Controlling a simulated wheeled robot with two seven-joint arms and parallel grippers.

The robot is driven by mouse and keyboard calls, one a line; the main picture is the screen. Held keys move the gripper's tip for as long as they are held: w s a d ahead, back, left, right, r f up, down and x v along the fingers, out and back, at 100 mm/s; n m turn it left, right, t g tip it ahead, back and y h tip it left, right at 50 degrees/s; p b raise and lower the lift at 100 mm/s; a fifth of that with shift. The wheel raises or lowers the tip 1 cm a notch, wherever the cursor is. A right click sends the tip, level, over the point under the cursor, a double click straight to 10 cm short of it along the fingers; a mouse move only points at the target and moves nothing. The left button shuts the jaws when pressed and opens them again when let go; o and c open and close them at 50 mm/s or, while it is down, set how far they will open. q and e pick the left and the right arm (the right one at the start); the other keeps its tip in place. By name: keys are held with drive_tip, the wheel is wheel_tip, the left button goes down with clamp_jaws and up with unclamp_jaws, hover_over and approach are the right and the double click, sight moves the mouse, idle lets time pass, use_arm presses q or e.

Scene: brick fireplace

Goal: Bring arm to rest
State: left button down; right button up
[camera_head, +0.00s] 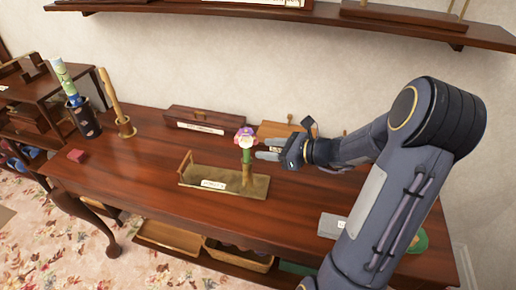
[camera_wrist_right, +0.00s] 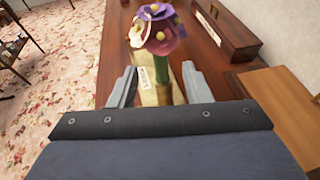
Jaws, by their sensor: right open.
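My right gripper (camera_head: 264,150) is open, above the table at the right of the flower bunch (camera_head: 246,138). The flowers are pink, purple and white on a green stem, upright at the right end of a brass-coloured tray (camera_head: 225,184) with a white label. In the right wrist view, the flowers (camera_wrist_right: 158,28) show beyond the open jaws (camera_wrist_right: 158,85). The stem appears near the right-hand finger; I cannot tell whether it touches. My right arm reaches in from the right. My left gripper is not in view.
The wooden table (camera_head: 140,165) also holds a cup with a green and blue item (camera_head: 68,85), a wooden stick in a holder (camera_head: 112,98), a pink block (camera_head: 76,156), a labelled wooden box (camera_head: 207,120) and a grey box (camera_head: 331,226). A shelf (camera_head: 300,17) hangs above.

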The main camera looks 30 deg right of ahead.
drive_tip(key=shift+s+d+r, duration=0.1)
drive_tip(key=shift+s+d, duration=0.1)
drive_tip(key=shift+s, duration=0.1)
idle(0.4)
drive_tip(key=s+a+r+n+g+y, duration=0.1)
drive_tip(key=s+a+r+n+g, duration=0.2)
drive_tip(key=s+a+n, duration=0.4)
drive_tip(key=s+a+r+n+g, duration=0.3)
drive_tip(key=s+a+n, duration=0.1)
drive_tip(key=a+n, duration=0.4)
drive_tip(key=s+f+n+h, duration=0.3)
drive_tip(key=s+n+h, duration=0.1)
drive_tip(key=s+n, duration=0.7)
drive_tip(key=shift+a+n+g+h, duration=0.3)
drive_tip(key=shift+a+n+g, duration=0.15)
drive_tip(key=shift+n, duration=0.55)
